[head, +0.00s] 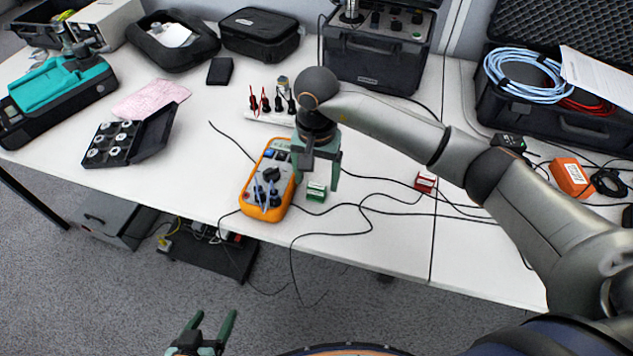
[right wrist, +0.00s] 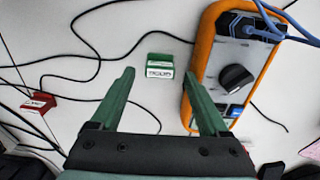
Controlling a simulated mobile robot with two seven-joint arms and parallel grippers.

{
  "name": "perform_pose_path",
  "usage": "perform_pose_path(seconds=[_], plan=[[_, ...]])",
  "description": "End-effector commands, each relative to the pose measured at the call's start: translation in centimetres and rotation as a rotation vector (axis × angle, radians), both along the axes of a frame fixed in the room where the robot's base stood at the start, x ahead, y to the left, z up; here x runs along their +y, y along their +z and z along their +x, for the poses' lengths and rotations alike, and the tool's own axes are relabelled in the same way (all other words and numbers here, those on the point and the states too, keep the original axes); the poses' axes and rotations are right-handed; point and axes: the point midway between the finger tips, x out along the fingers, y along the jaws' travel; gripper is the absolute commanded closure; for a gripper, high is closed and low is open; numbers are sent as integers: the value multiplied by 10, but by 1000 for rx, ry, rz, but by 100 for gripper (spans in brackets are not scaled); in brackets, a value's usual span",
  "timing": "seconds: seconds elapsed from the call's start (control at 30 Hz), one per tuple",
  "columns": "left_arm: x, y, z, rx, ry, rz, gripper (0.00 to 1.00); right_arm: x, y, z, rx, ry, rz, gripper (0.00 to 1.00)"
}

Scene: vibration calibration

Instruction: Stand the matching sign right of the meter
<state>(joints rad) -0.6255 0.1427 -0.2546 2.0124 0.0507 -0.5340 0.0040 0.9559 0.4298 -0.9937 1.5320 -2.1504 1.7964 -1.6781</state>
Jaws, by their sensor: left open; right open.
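The orange meter (head: 247,198) lies on the white table near its front edge, with a dial and blue probe leads across its face. A small red sign (head: 425,183) is farther right, near the table seam. My right gripper (head: 316,176) is open and empty, pointing down above the green sign, which shows between its fingertips. My left gripper (head: 213,322) is open and empty, in front of the table.
Black cables cross the table around the signs. Behind stand a rack of small red and black probes (head: 270,116) and a black instrument case (head: 375,67). An orange box (head: 571,178) is at right. The front strip between the signs is clear except for cables.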

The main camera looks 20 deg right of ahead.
Motion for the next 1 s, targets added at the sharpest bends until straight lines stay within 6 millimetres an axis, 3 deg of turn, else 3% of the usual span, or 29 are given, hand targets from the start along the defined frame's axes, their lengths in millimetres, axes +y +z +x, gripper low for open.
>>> perform_pose_path(seconds=[0.2,0.4,0.6,1.0], plan=[[0,3,3,-8,0,0,26,0,51,1,-4,0,-1,21],[0,2,3,-7,1,0,26,0,82,1,-3,-1,-1,21],[1,1,0,-3,2,1,26,0,92,0,1,0,-1,21],[1,-2,-5,10,1,2,26,0,92,0,1,-1,-1,21]])
